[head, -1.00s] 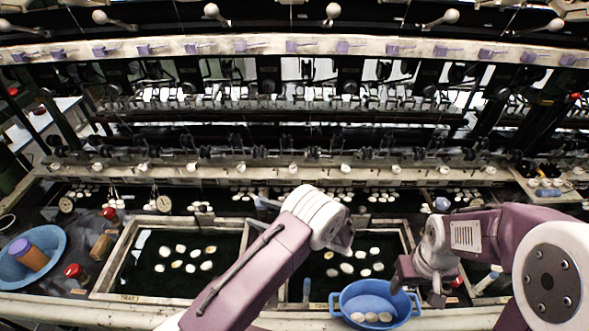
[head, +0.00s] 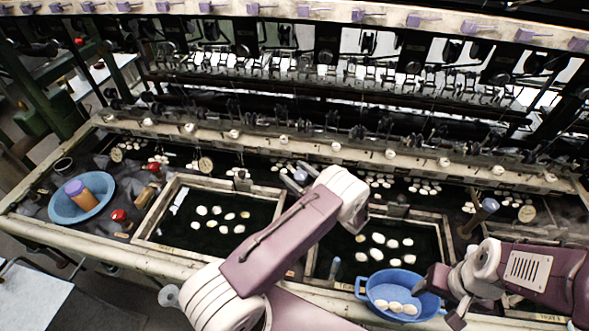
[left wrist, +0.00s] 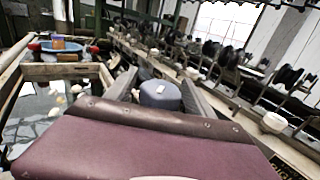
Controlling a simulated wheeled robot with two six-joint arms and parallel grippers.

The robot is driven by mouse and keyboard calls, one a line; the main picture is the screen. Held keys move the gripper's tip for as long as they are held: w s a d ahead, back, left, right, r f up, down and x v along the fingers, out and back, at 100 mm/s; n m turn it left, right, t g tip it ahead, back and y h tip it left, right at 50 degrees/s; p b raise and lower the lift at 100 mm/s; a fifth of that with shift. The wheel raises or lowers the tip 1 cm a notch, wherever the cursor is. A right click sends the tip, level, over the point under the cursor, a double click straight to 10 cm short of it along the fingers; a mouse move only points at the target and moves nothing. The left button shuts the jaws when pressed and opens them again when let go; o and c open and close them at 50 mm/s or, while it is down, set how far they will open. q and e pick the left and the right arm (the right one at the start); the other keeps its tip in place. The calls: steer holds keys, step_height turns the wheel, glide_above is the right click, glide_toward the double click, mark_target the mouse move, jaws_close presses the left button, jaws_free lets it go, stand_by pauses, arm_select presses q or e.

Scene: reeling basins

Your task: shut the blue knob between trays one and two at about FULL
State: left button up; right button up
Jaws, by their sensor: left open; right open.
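The blue knob (head: 300,176) stands at the back between tray one (head: 150,212), on the left, and tray two (head: 445,238), on the right. In the left wrist view it is a blue-grey round cap (left wrist: 160,95). My left gripper (head: 299,178) is open, with a dark finger on each side of the knob; I cannot tell whether they touch it. In the left wrist view my left gripper (left wrist: 160,92) has the cap between its fingers. The knob's lower part is hidden. My right gripper (head: 444,298) is open beside the blue basin's right handle.
The blue basin (head: 372,282) holds several white cocoons at the front edge of tray two. Another blue knob (head: 489,206) stands right of tray two. A blue bowl (head: 58,210) with a brown cup stands at left. A rail (head: 330,150) with white buttons runs behind the trays.

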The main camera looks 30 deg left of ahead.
arm_select(q)
steer(key=shift+w+a, duration=0.1)
steer(key=shift+a, duration=0.1)
jaws_close()
steer(key=m+t, duration=0.1)
steer(key=m+t+h+p, duration=0.1)
steer(key=t, duration=0.1)
steer(key=m+t+h+p, duration=0.1)
steer(key=shift+w+d, duration=0.15)
steer(key=shift+w, duration=0.15)
steer(key=m+t+h, duration=0.3)
steer(key=shift+w+d+t, duration=0.25)
steer(key=shift+t, duration=0.05)
steer(key=shift+w+d+m+t+h+p, duration=0.15)
steer(key=shift+m+t+h, duration=0.3)
steer(key=shift+h, duration=0.25)
steer(key=shift+d+m+t+h+p, duration=0.15)
steer(key=shift+m+t+h, duration=0.25)
steer(key=shift+h, duration=0.3)
